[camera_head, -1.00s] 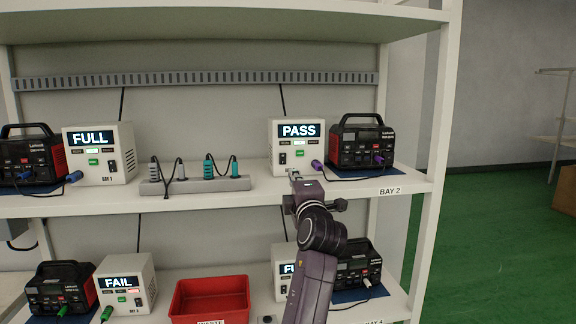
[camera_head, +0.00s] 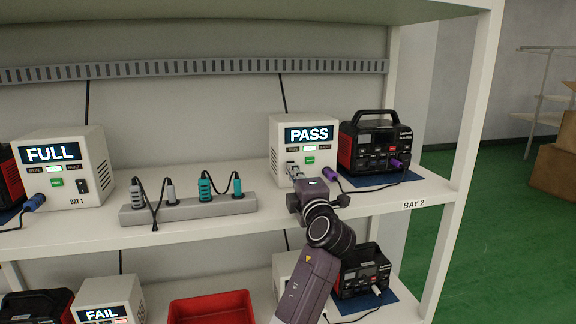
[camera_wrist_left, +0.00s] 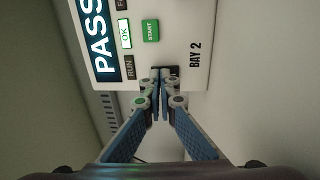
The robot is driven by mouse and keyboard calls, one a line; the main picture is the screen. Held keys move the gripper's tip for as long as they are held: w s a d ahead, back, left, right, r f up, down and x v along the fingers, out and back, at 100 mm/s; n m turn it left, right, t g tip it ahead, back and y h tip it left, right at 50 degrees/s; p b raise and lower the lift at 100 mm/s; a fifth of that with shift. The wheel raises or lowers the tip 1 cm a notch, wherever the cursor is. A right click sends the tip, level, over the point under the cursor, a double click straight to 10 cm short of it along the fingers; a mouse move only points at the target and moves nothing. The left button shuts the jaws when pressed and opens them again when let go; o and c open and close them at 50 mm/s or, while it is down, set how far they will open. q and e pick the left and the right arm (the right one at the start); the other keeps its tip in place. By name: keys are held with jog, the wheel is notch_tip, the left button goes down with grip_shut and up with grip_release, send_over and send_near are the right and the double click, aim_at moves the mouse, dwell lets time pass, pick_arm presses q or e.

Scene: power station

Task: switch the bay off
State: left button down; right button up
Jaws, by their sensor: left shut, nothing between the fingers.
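The bay 2 tester (camera_head: 290,132) is a white box on the upper shelf, its screen reading PASS. In the left wrist view its front (camera_wrist_left: 185,40) shows a green START button (camera_wrist_left: 151,30), a lit OK lamp and the label BAY 2. My left gripper (camera_head: 294,170) is shut and empty, with its fingertips (camera_wrist_left: 160,72) at the dark switch (camera_wrist_left: 172,71) on the lower front. The fingertips hide most of the switch, so its position and any contact cannot be told. My right gripper is not in view.
A black and red power station (camera_head: 374,145) with a purple plug (camera_head: 332,174) stands right of the tester. A power strip (camera_head: 190,206) and the FULL tester (camera_head: 62,165) are to the left. A red bin (camera_head: 212,308) and the FAIL tester (camera_head: 108,300) sit below.

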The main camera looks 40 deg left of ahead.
pick_arm(q)
jog(key=shift+w+a+r, duration=0.1)
jog(key=shift+w, duration=0.05)
jog(key=shift+d+r, duration=0.1)
jog(key=shift+d, duration=0.1)
jog(key=shift+a+r+g, duration=0.1)
jog(key=shift+a+g, duration=0.05)
jog(key=shift+g, duration=0.15)
jog(key=shift+w, duration=0.1)
